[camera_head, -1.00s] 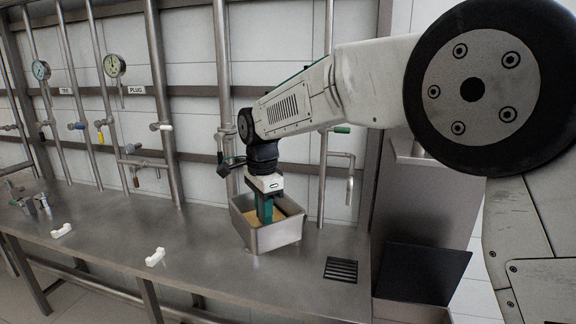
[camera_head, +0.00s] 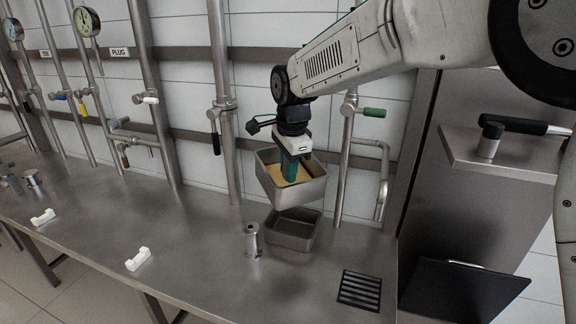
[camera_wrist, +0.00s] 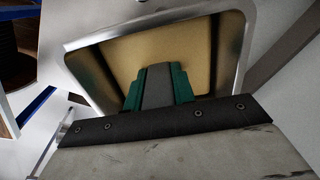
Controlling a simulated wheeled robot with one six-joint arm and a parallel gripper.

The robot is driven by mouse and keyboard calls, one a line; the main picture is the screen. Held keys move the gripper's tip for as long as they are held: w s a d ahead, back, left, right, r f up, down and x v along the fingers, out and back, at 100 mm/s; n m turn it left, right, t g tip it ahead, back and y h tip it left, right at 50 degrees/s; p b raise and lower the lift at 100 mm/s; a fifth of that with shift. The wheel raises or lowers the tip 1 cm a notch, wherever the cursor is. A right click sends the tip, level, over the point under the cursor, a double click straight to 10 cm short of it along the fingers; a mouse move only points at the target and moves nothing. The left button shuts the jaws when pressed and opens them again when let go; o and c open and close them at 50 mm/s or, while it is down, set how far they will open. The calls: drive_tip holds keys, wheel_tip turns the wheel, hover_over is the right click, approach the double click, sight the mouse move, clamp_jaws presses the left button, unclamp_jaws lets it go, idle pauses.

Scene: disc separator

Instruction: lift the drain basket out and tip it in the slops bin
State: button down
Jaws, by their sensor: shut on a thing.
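The drain basket (camera_head: 292,192) is a square metal box with tan contents. My gripper (camera_head: 290,172) is shut on it and reaches down inside its rim, with green fingers. The basket hangs slightly tilted above an open square metal well (camera_head: 293,232) on the counter, clear of it. In the wrist view the basket's metal rim (camera_wrist: 110,38) and tan inside fill the upper middle. The green fingers (camera_wrist: 160,84) flank a dark grey upright piece there. I cannot clearly identify the slops bin; a dark flat panel with a handle (camera_head: 465,292) stands at the lower right.
A short metal cylinder (camera_head: 252,240) stands left of the well. A slotted grate (camera_head: 360,290) lies to the right. Two white pieces (camera_head: 138,259) lie on the bare counter at left. Pipes with valves, one green-handled (camera_head: 374,113), stand behind the basket.

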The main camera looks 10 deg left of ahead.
drive_tip(key=t+y, duration=0.2)
drive_tip(key=s+t+y, duration=0.1)
drive_tip(key=t, duration=0.1)
drive_tip(key=shift+d+f, duration=0.15)
drive_tip(key=shift+d, duration=0.1)
drive_tip(key=t+y, duration=0.2)
drive_tip(key=t, duration=0.1)
drive_tip(key=shift+s+d+f+t+y, duration=0.15)
drive_tip(key=shift+s+f+t+y, duration=0.05)
drive_tip(key=shift+f+t+y, duration=0.1)
drive_tip(key=t+y, duration=0.1)
drive_tip(key=t, duration=0.1)
drive_tip(key=f+t+y, duration=0.1)
drive_tip(key=t+y, duration=0.1)
drive_tip(key=shift+s+f+t+y, duration=0.1)
drive_tip(key=shift+t+y, duration=0.2)
drive_tip(key=shift+f+t+y, duration=0.15)
drive_tip(key=shift+t+y, duration=1.05)
drive_tip(key=shift+t, duration=0.4)
